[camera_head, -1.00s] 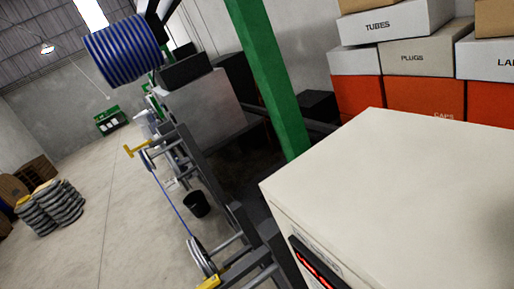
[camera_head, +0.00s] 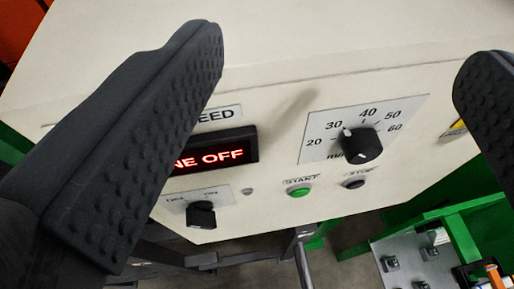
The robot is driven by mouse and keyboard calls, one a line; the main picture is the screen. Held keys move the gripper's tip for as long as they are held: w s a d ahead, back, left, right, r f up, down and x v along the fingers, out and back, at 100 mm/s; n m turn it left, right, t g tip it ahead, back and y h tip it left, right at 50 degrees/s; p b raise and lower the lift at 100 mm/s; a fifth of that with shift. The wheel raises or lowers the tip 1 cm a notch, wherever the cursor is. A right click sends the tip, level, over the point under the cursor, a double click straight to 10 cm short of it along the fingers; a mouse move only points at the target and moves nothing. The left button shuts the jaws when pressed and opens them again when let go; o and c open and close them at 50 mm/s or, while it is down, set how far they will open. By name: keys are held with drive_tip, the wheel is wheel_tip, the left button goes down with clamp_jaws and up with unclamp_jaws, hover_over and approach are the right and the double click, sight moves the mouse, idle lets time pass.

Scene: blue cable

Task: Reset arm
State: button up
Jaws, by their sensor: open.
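My gripper (camera_head: 340,75) is open, its two dark studded fingers wide apart at the left and right of the view. Nothing is between them. Behind it is a cream control box (camera_head: 280,120). A large black dial (camera_head: 362,146) sits on a plate marked 20 to 60. A lit red display (camera_head: 212,157) reads "NE OFF", its left part hidden by the left finger. Below are a smaller black switch knob (camera_head: 201,214), a green start button (camera_head: 299,191) and a dark stop button (camera_head: 354,182). The fingers appear in front of the panel; I cannot tell any contact.
Green frame bars (camera_head: 463,235) and a grey plate with bolts (camera_head: 413,256) are at the lower right. Dark grey metal bars and a grey rod (camera_head: 303,262) are below the box. An orange surface (camera_head: 18,25) shows at the upper left.

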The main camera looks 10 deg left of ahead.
drive_tip(key=shift+f, duration=0.1)
wheel_tip(320, 180, down, 16)
drive_tip(key=b, duration=1.5)
drive_tip(key=shift+b, duration=0.4)
idle(0.4)
